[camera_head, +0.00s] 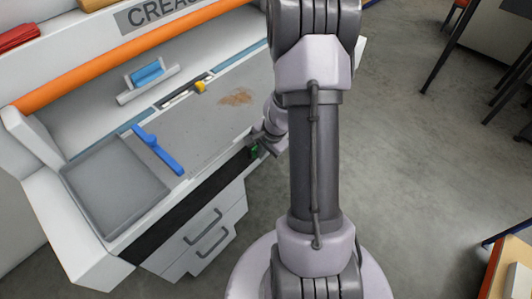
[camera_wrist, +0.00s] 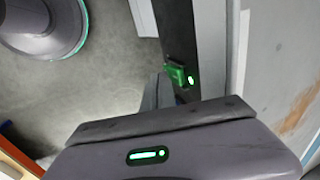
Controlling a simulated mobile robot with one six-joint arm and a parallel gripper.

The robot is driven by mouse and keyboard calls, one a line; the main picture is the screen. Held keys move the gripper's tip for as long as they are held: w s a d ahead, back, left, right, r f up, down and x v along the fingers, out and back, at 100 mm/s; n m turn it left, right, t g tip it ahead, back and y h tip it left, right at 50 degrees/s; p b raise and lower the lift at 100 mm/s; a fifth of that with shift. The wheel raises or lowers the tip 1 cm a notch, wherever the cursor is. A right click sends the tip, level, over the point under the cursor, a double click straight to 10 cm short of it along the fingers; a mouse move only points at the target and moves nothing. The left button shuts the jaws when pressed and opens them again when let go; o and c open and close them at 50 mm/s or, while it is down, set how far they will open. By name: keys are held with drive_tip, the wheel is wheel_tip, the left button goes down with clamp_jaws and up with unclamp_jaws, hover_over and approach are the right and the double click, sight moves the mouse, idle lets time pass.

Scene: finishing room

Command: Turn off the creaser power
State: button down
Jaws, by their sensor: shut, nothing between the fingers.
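The creaser (camera_head: 225,95) is the large white machine at the left in the head view, with part of its name on the front. A green power switch (camera_wrist: 176,73) with a bright lit spot sits on its dark front strip in the wrist view. In the head view the switch (camera_head: 254,151) is a small green patch, partly hidden by my gripper (camera_head: 262,143). My gripper (camera_wrist: 162,84) is shut and empty. Its fingertips are right beside the switch, at its left in the wrist view. I cannot tell whether they touch it.
The creaser's grey bed carries a blue lever (camera_head: 157,150), a yellow knob (camera_head: 199,87) and a brown stain (camera_head: 236,97). Drawers (camera_head: 205,235) are below. An orange bar (camera_head: 120,55) crosses the top. The concrete floor (camera_head: 420,160) at right is open, with table legs beyond.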

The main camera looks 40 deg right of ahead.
drive_tip(key=shift+w+f+b, duration=0.25)
drive_tip(key=shift+w+b, duration=0.05)
drive_tip(key=shift+b, duration=0.15)
drive_tip(key=shift+r, duration=0.15)
drive_tip(key=shift+r+p, duration=0.65)
drive_tip(key=shift+r, duration=0.1)
